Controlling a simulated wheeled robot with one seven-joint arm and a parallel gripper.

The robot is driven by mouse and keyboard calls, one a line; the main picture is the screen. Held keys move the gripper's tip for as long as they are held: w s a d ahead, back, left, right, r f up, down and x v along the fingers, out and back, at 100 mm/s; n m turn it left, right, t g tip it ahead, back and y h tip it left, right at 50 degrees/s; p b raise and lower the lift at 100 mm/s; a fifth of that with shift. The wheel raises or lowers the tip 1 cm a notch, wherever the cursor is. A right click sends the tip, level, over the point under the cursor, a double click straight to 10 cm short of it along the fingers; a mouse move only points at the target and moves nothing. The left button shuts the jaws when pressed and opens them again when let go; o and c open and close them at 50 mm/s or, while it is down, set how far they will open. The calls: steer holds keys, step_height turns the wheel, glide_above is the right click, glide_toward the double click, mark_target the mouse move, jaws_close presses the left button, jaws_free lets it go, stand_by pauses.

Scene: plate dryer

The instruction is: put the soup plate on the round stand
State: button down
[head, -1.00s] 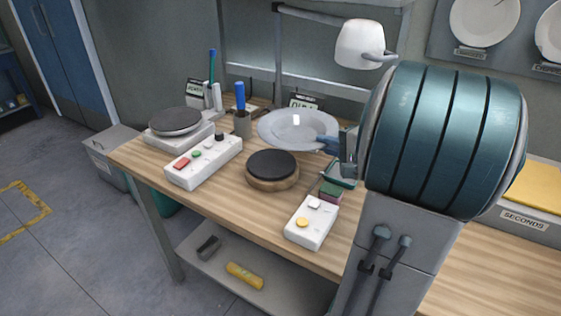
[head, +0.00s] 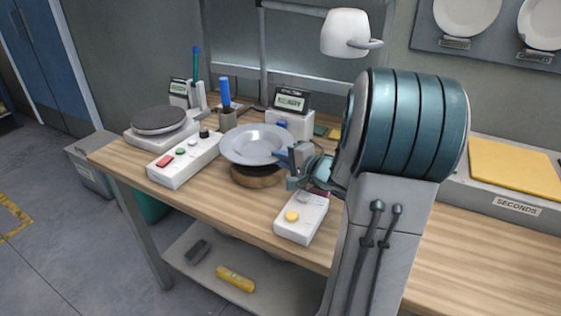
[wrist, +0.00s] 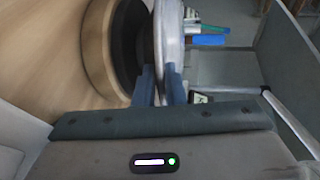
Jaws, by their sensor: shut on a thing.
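The soup plate (head: 254,145) is a pale grey-blue dish, roughly level, in the middle of the head view. My gripper (head: 286,158) is shut on its right rim. In the wrist view my gripper's blue fingers (wrist: 160,86) pinch the plate (wrist: 170,40), seen edge-on. The round stand (head: 256,180) has a wooden base, and the plate covers most of its top in the head view. In the wrist view the stand's wooden side (wrist: 97,45) and dark top (wrist: 128,45) show beside the plate, with a narrow gap at the fingers.
A white box with coloured buttons (head: 184,158) stands left of the stand. A white box with a yellow button (head: 301,217) stands in front right. A round dark-topped device (head: 160,121) is at far left. A blue-handled tool in a cup (head: 226,108) and a display (head: 290,101) are behind.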

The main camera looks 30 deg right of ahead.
steer(key=shift+r, duration=0.15)
steer(key=c, duration=1.5)
jaws_free()
steer(key=shift+o, duration=0.2)
